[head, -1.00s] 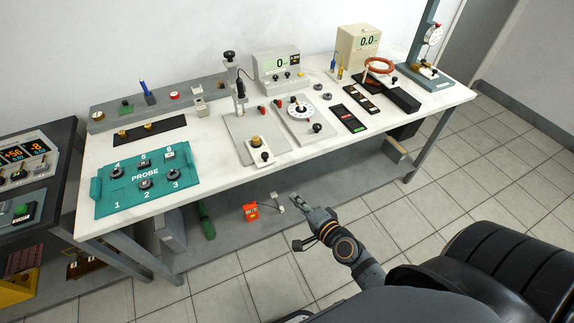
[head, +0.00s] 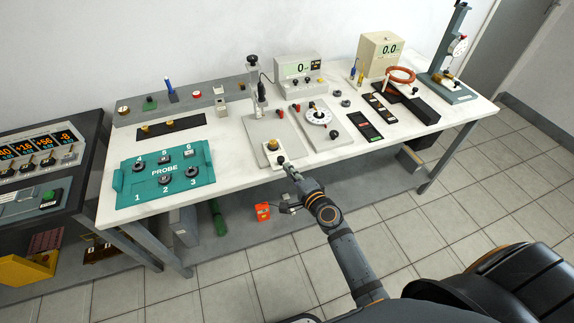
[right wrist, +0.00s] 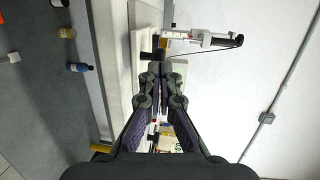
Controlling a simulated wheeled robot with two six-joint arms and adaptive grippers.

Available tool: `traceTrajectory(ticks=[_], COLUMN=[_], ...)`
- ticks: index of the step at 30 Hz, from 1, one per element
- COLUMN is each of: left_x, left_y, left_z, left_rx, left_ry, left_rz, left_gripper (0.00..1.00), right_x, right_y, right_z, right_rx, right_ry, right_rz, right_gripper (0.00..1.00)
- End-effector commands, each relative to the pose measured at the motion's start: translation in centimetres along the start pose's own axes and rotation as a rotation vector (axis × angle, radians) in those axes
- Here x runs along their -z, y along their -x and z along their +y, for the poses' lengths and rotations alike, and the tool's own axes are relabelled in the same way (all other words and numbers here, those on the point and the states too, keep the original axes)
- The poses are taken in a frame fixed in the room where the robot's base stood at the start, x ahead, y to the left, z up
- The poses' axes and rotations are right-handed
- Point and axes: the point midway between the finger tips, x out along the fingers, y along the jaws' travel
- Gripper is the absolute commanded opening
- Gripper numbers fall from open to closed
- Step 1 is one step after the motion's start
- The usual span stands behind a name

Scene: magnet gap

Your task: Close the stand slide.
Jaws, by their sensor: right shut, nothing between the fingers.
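The stand (head: 266,122) has a grey base plate and an upright post with a black knob on top. Its white slide (head: 268,160) sits at the front of the base, near the table's front edge. The slide carries a brass piece (head: 272,145) and a black knob (head: 281,160). My right gripper (head: 287,168) is shut and empty at the front of the slide, close to the black knob; I cannot tell whether they touch. In the right wrist view the shut fingertips (right wrist: 160,70) point toward a dark knob-like part. My left gripper is not in view.
A teal probe panel (head: 165,178) lies at the left of the table. A dial plate (head: 318,117) stands right of the stand. Meters stand along the back. An orange-red box (head: 262,212) lies below the table. The floor in front is clear.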

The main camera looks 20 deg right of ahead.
Motion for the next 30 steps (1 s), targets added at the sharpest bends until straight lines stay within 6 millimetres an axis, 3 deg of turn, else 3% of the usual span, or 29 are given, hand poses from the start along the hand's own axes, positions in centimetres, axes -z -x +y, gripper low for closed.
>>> traceTrajectory(ticks=[6,19,30], left_x=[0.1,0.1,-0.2], left_y=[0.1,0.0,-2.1], left_z=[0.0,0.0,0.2], left_rx=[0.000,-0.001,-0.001], left_ry=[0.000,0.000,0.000], left_rz=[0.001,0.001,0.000], left_gripper=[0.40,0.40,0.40], right_x=[0.0,0.1,1.5], right_y=[-1.8,-2.6,-11.6], right_z=[0.0,0.0,-1.1], right_rx=[0.000,0.001,0.003], right_ry=[0.000,0.001,0.002], right_rz=[0.000,0.000,0.001], right_gripper=[0.00,0.00,0.00])
